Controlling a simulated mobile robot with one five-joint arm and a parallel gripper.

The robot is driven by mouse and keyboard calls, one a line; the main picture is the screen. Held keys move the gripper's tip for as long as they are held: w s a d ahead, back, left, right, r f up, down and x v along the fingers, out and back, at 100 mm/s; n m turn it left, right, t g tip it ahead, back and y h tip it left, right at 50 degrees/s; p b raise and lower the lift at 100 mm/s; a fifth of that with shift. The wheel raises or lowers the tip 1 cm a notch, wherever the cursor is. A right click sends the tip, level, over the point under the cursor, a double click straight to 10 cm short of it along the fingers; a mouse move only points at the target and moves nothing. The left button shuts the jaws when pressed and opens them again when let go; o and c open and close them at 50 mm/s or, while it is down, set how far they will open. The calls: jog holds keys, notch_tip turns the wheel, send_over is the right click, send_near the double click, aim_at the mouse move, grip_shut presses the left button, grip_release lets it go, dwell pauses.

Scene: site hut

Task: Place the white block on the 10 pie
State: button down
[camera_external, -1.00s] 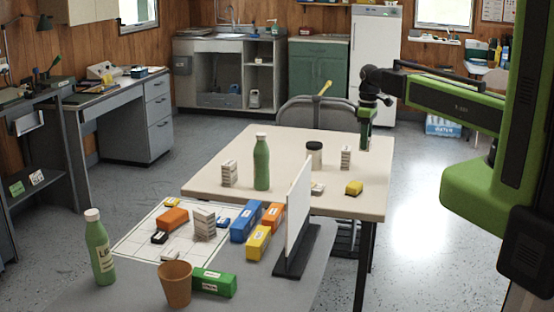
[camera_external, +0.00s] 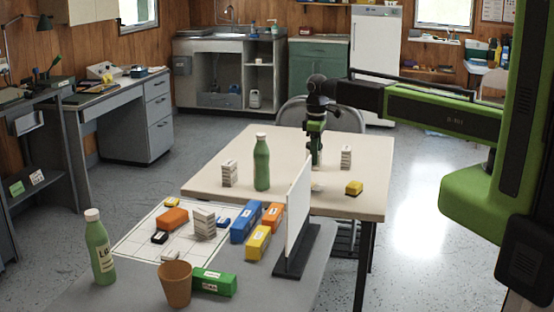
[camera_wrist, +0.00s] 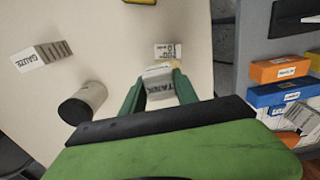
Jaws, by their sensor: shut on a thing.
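My gripper (camera_external: 316,163) is over the cream table. In the wrist view its green fingers (camera_wrist: 160,87) are shut on a white block (camera_wrist: 160,84) with dark lettering. I cannot make out this block in the external view. Just beyond it in the wrist view lies another small white labelled piece (camera_wrist: 167,51); it also shows on the table below the gripper (camera_external: 317,188). Its print is too small to read surely, so I cannot tell whether it is the 10 pie.
The cream table (camera_external: 215,190) also holds a green bottle (camera_external: 262,165), upright white blocks (camera_external: 230,173) (camera_external: 346,157), a yellow block (camera_external: 354,188) and a jar (camera_wrist: 82,103).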

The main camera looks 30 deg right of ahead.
jog(key=a, duration=0.1)
jog(key=f, duration=0.1)
jog(key=a, duration=0.1)
jog(key=shift+w+a+f+b, duration=0.25)
jog(key=shift+a+f+b, duration=0.05)
notch_tip(320, 180, down, 4)
jog(key=b, duration=0.4)
jog(key=shift+f, duration=0.15)
jog(key=shift+r, duration=0.2)
jog(key=shift+f, duration=0.1)
jog(key=c, duration=1.4)
grip_release()
jog(key=shift+f, duration=0.1)
jog(key=o, duration=0.5)
notch_tip(320, 180, up, 12)
jog(key=p, duration=1.2)
jog(key=shift+r, duration=0.25)
